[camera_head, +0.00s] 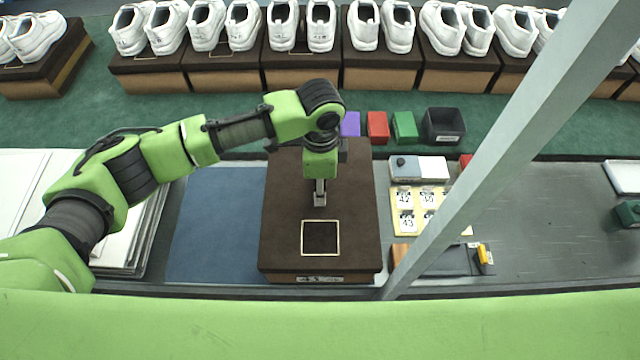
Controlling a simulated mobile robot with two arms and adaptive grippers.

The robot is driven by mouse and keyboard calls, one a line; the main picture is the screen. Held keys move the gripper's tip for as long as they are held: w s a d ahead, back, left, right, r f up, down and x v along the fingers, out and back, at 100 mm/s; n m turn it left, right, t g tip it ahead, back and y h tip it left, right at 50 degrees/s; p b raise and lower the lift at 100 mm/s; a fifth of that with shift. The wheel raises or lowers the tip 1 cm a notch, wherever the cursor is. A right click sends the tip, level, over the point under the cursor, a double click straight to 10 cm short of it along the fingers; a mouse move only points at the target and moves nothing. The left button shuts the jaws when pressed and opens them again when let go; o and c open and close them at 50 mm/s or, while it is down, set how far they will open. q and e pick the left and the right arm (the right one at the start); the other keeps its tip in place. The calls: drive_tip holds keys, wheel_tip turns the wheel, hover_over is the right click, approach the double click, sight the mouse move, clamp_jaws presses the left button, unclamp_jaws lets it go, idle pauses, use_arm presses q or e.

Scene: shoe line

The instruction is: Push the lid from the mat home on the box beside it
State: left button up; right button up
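The dark brown lid (284,215), with a pale square outline on its top, lies over the box (291,279) to the right of the mat. A thin strip of the box with a "43" label shows below the lid's front edge. Whether the lid is fully seated all round cannot be told. The blue mat (215,225) is bare where it shows. My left gripper (320,199) points down at the middle of the lid, behind the square outline. Its fingers look closed together, with nothing seen between them. Whether the tips touch the lid is unclear. My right gripper is out of view.
White sheets (125,235) are stacked left of the mat. Number cards (407,222), a clipboard-like dark pad (445,262) and small coloured boxes (377,126) lie right and behind. A grey slanted post (490,165) crosses the right side. White shoes on boxes line the back.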

use_arm(q)
drive_tip(key=o, duration=0.9)
drive_tip(key=shift+o, duration=0.8)
wheel_tip(320, 180, up, 12)
